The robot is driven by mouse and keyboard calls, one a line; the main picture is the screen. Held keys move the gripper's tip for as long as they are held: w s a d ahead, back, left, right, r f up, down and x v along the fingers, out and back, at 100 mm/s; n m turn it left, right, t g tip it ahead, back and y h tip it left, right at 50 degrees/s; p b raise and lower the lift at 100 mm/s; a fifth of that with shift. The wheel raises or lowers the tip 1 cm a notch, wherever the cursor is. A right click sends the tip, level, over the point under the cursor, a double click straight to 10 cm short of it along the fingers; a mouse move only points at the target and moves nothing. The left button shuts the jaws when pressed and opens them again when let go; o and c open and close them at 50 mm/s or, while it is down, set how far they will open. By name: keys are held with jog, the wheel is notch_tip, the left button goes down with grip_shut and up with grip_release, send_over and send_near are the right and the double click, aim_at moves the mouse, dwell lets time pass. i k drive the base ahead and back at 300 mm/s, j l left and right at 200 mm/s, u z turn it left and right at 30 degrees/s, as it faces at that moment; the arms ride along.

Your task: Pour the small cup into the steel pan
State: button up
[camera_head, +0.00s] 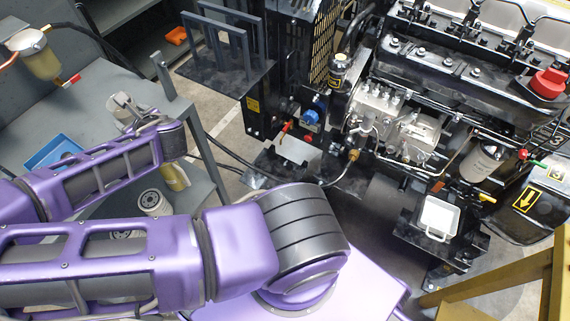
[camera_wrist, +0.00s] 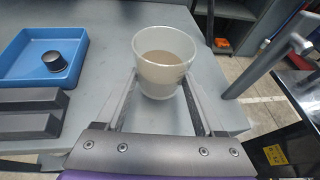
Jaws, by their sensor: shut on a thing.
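The small cup (camera_wrist: 164,62) is translucent white, upright in the wrist view, with brownish contents inside. My gripper (camera_wrist: 160,88) is shut on it, one finger on each side. Whether the cup touches the tabletop cannot be told. The pan (camera_head: 438,217), a pale, square-looking pan with small handles, sits on a black support below the engine at the right, far from my gripper.
A blue tray (camera_wrist: 22,58) with a dark round cap (camera_wrist: 55,62) in it lies on the grey table (camera_head: 95,90). A black and grey diesel engine (camera_head: 430,100) fills the upper right. A yellow frame (camera_head: 500,280) stands at the lower right, near the pan.

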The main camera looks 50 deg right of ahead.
aim_at(440, 217)
jog(key=k+j+z, duration=0.15)
jog(key=k+z, duration=0.2)
jog(key=z, duration=0.15)
jog(key=k+z, duration=0.15)
jog(key=z, duration=0.5)
jog(key=j+z, duration=0.1)
jog(key=z, duration=0.4)
jog(key=i+j+z, duration=0.1)
jog(key=z, duration=0.4)
jog(key=j+z, duration=0.15)
jog(key=z, duration=0.35)
jog(key=j+z, duration=0.2)
jog(key=z, duration=0.25)
jog(key=j+z, duration=0.1)
jog(key=z, duration=0.4)
jog(key=k+l+u, duration=0.35)
jog(key=i, duration=0.4)
